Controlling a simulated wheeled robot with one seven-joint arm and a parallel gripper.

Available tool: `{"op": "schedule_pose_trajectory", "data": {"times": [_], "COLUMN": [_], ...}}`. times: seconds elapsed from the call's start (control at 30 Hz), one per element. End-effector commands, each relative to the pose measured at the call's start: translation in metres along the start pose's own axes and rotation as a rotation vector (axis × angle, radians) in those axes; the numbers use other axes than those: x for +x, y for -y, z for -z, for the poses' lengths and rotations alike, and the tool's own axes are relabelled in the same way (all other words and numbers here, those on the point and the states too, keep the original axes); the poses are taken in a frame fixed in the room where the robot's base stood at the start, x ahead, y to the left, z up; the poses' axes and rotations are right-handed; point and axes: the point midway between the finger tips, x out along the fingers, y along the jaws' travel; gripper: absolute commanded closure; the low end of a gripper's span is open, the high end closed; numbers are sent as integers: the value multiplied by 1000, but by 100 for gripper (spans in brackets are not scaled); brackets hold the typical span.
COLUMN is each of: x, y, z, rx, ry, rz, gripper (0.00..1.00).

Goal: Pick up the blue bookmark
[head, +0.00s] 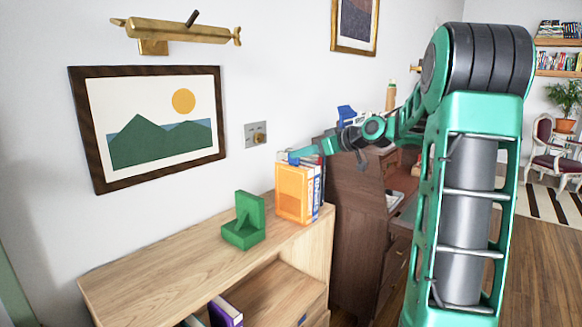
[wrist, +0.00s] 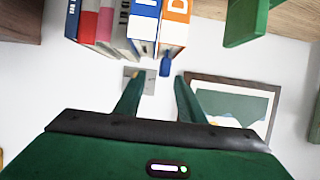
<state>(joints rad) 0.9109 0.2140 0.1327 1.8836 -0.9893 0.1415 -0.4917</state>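The blue bookmark (wrist: 166,67) sticks out past the top of the orange book (wrist: 175,22) in the wrist view, close to the white and blue book beside it. In the head view a small blue bit (head: 283,156) shows above the orange book (head: 294,190); it looks like the same bookmark. My gripper (wrist: 160,78) is open and empty. Its two fingers point toward the book tops, with the bookmark's end roughly between the fingertips. I cannot tell whether a finger touches it. In the head view my gripper (head: 303,153) is just above the books, small and partly hidden.
Books (wrist: 105,20) stand in a row beside the orange one. A green bookend (head: 243,222) stands left of them on the wooden shelf (head: 165,265). A wall plate (head: 255,134) and a framed picture (head: 150,125) are behind. A dark desk (head: 358,210) stands at right.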

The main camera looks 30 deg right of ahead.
Motion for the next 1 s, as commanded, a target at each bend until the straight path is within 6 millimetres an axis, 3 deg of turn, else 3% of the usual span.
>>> {"op": "schedule_pose_trajectory", "data": {"times": [0.3,0.6,0.77,1.0], "x": [41,45,44,44], "y": [6,6,6,6], "z": [-2,-1,-2,-2], "rx": [1,0,0,0], "ry": [1,0,1,1], "rz": [3,1,1,1], "gripper": [64,64,100,100]}}
